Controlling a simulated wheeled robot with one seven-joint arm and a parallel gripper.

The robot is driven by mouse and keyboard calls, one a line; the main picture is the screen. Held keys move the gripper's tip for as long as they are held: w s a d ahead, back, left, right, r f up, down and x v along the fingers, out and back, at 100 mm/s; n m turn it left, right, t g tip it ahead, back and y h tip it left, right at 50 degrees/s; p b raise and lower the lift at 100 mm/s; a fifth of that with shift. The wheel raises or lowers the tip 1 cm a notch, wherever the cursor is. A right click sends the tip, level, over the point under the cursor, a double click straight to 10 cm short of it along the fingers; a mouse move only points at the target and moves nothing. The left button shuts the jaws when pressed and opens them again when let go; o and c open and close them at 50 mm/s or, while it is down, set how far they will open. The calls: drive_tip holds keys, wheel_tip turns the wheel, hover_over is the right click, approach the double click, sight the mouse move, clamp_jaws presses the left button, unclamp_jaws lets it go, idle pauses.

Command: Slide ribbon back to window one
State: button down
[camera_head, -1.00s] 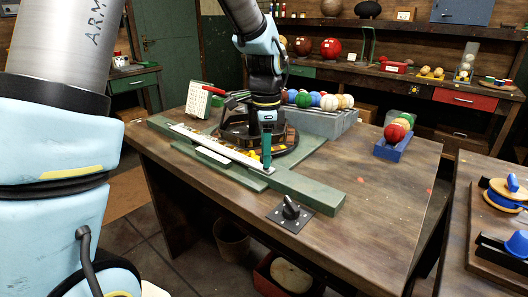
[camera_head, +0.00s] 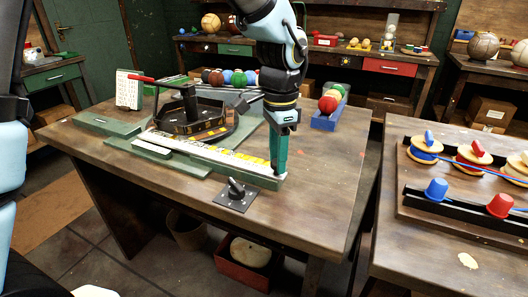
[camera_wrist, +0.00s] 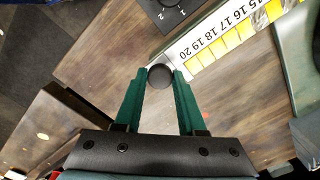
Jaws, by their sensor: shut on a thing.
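The ribbon (camera_head: 222,155) is a pale flat strip with yellow cells, lying along a green track (camera_head: 170,166) on the bench. In the wrist view the ribbon (camera_wrist: 222,36) shows numbers from about 15 to 20 beside yellow cells. A dark round knob (camera_wrist: 160,75) sits at its end. My gripper (camera_head: 279,172) is at the right end of the track. In the wrist view my gripper's (camera_wrist: 160,78) green fingers are closed on both sides of the knob. Which cells lie under a window cannot be told.
A black dial (camera_head: 236,190) on a square plate lies in front of the track; the wrist view shows marks 1 and 2. A round black device (camera_head: 190,115) with a red handle stands behind. A blue tray (camera_head: 329,118) of balls is at the back right.

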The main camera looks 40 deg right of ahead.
drive_tip(key=shift+s+d, duration=0.15)
drive_tip(key=shift+s, duration=0.15)
drive_tip(key=c, duration=0.5)
unclamp_jaws()
drive_tip(key=shift+w+r, duration=0.1)
wheel_tip(320, 180, up, 11)
drive_tip(key=b, duration=0.1)
drive_tip(key=shift+f, duration=0.2)
